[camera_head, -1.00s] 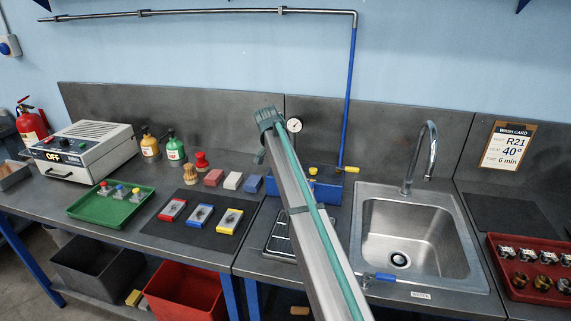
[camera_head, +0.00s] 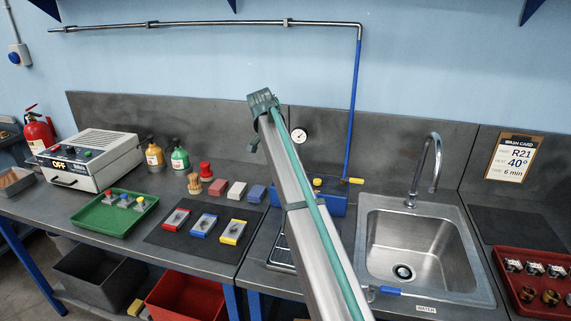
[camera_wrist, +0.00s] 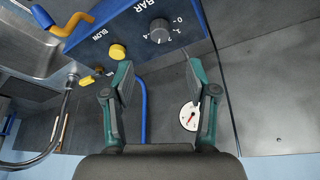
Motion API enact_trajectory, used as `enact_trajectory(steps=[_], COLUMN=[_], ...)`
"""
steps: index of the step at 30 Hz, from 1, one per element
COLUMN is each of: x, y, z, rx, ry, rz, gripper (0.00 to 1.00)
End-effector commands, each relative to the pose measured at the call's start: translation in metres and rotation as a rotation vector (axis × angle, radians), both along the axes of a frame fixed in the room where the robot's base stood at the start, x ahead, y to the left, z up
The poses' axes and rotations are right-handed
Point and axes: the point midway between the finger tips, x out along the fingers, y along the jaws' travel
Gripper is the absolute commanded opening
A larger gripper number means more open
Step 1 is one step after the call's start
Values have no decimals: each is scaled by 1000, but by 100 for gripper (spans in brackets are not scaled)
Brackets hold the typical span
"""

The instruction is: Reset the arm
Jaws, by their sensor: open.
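In the wrist view my gripper (camera_wrist: 160,80) is open, with its two green fingers apart and nothing between them. Past the fingers are a blue box (camera_wrist: 110,22) with a dark knob and a yellow button, and a round gauge (camera_wrist: 190,116). In the head view my long grey arm slants up across the middle, its dark green end in front of the back panel. I cannot make out the fingers clearly there. The arm hides part of the bench around the blue box (camera_head: 335,205).
The steel sink (camera_head: 410,245) and tap (camera_head: 436,165) are right of my arm. A red tray (camera_head: 535,270) sits at far right. Left are colored blocks (camera_head: 237,191), a dark mat (camera_head: 165,240), bottles (camera_head: 179,156), a green tray (camera_head: 100,226) and the OFF unit (camera_head: 110,155).

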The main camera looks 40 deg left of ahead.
Motion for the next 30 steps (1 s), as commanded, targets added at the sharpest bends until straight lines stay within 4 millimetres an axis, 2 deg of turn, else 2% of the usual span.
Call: enact_trajectory(steps=[6,20,23,30], x=[-5,-4,8,75], y=[0,0,-4,-28], z=[13,13,13,17], rx=[0,0,5,23], ry=[0,-2,-25,-172], rz=[0,1,13,93], gripper=[57,57,57,57])
